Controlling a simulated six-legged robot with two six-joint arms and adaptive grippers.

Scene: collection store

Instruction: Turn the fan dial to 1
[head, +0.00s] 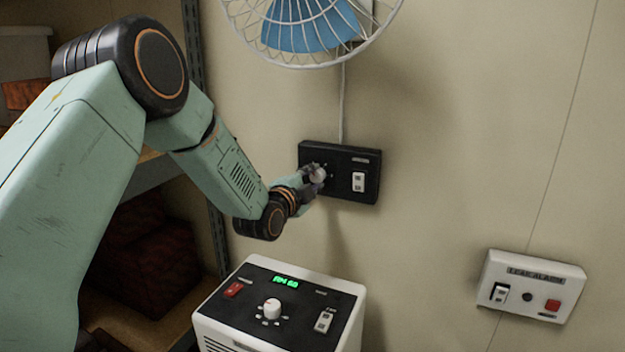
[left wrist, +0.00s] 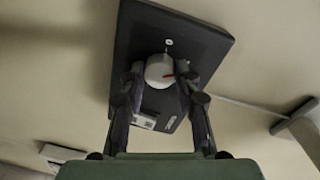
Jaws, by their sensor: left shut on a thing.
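The black fan control box (head: 343,192) is on the wall, with a cord running up from it to the fan (head: 310,22). Its round pale dial (head: 318,175) is on the left half, and a white rocker switch (head: 358,181) is on the right half. My left gripper (head: 314,178) is at the dial, its fingers shut on the dial's sides. In the left wrist view the dial (left wrist: 159,71) sits between the two fingertips and shows a red pointer mark. A "0" label shows on the box above it. The other position labels are hidden or too small to read.
A white dehumidifier-like unit (head: 210,325) with a lit green display, a knob and switches stands below the box. A leak alarm panel (head: 530,286) is on the wall at the right. Shelving (head: 193,60) is at the left. The wall between is clear.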

